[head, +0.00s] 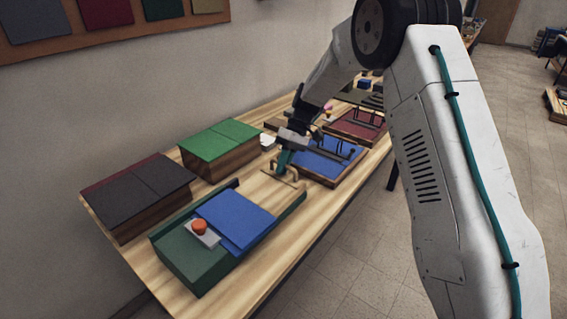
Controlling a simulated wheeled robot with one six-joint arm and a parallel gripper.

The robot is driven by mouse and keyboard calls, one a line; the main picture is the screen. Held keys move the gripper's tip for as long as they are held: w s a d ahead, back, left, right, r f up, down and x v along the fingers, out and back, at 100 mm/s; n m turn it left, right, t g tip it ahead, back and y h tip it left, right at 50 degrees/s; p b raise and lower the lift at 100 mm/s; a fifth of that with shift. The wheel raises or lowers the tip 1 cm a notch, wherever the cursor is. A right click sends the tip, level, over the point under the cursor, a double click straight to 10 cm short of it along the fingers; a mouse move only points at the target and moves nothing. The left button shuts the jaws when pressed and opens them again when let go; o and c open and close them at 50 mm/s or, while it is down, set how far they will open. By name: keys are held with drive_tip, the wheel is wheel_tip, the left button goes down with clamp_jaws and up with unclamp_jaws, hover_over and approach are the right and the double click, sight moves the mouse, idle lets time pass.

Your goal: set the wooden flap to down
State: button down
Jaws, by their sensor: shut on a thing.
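The wooden flap (262,191) is a pale wood panel at the far end of a green case (187,257), beyond the case's blue panel. It looks nearly flat, but its exact tilt is hard to tell from this angle. A pale wooden handle (294,174) stands at its far edge. My gripper (282,166) reaches down from the upper right with its teal fingers at this handle. It is shut on the handle, though the fingers hide part of the grip.
A green-topped box (220,140) and a dark-topped box (138,192) stand at left along the wall. A blue tray with bars (322,160) and a red one (355,128) lie beyond the gripper.

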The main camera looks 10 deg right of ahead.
drive_tip(key=shift+s+f, duration=0.1)
drive_tip(key=shift+f, duration=0.15)
drive_tip(key=c, duration=1.8)
unclamp_jaws()
drive_tip(key=shift+c, duration=0.2)
drive_tip(key=shift+r, duration=0.1)
drive_tip(key=v, duration=0.8)
drive_tip(key=shift+a, duration=0.1)
